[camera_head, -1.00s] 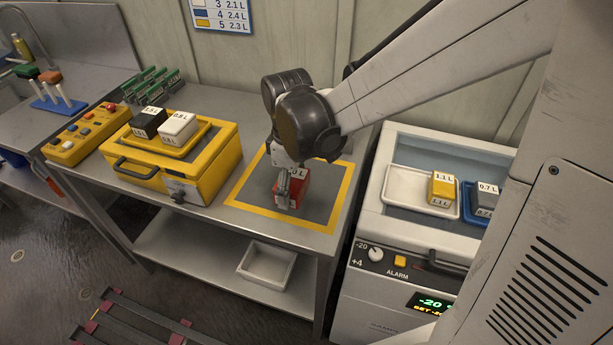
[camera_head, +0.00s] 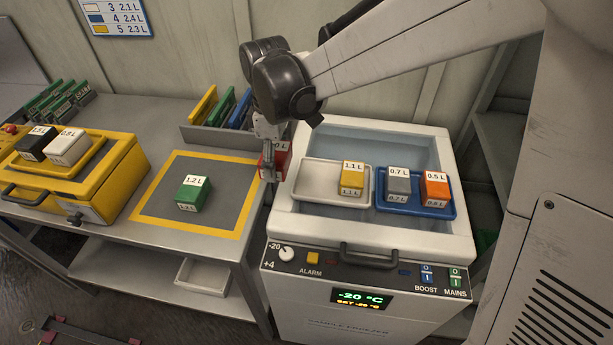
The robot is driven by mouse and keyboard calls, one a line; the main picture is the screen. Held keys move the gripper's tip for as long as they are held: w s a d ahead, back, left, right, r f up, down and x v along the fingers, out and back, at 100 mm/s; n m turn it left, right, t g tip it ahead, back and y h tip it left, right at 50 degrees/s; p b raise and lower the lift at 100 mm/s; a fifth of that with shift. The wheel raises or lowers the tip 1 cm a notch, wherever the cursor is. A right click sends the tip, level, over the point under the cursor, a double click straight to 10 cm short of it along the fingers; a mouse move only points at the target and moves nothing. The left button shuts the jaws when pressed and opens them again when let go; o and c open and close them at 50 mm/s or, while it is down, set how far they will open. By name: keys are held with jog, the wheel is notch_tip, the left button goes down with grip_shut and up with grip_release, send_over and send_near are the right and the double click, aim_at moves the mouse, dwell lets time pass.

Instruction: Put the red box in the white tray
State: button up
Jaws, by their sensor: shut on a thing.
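My gripper (camera_head: 267,172) is shut on the red box (camera_head: 281,160). It holds the box in the air near the gap between the steel bench and the white freezer, just left of the white tray. The gripper's fingers partly cover the box. The white tray (camera_head: 312,194) lies in the open top of the freezer, at its left side. A yellow box (camera_head: 352,179) labelled 1.1 L stands at the right end of this tray, and its left part is bare. Another white tray (camera_head: 203,275) is on the bench's lower shelf.
A blue tray (camera_head: 408,209) with a grey box (camera_head: 398,182) and an orange box (camera_head: 434,188) is to the right in the freezer. The freezer's raised rim (camera_head: 284,215) surrounds the trays. A green box (camera_head: 193,193) stands on the yellow-framed bench area.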

send_over(315, 180)
notch_tip(315, 180, down, 7)
jog(key=shift+r, duration=0.1)
jog(key=shift+f, duration=2)
jog(key=shift+f, duration=0.2)
jog(key=o, duration=1.3)
jog(key=shift+c, duration=0.2)
jog(key=shift+r, duration=0.1)
